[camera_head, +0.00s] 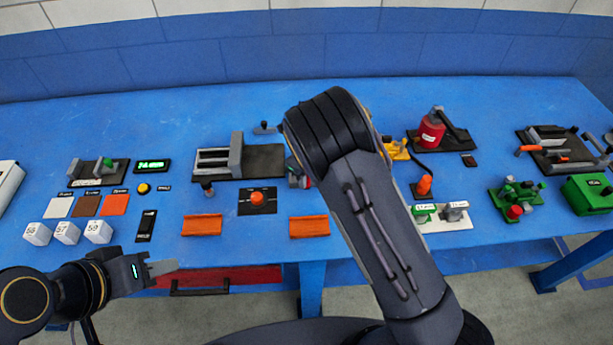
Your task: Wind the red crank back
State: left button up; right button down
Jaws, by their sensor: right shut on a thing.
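No crank that I can clearly identify as red shows in the head view. A small grey and red piece (298,180) shows at the left edge of my right arm, mostly covered by it; I cannot tell if it belongs to the crank. My right arm rises from the bottom right and reaches over the middle of the table, and its gripper is hidden behind the arm. My left gripper (160,268) is low at the left, in front of the table's front edge and apart from the table items. It is seen side-on, so its jaw opening is unclear.
The blue table (350,90) holds a grey slotted fixture (235,155), an orange knob (257,198), orange blocks (202,225), white cubes (67,232) and a red canister (431,131). Green fixtures (588,194) stand at right. A red drawer (255,275) is under the front edge.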

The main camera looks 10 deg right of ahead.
jog(key=shift+a, duration=0.15)
jog(key=c, duration=1.3)
grip_release()
jog(key=shift+o, duration=0.2)
notch_tip(320, 180, up, 7)
jog(key=shift+b, duration=0.55)
jog(key=shift+r, duration=0.45)
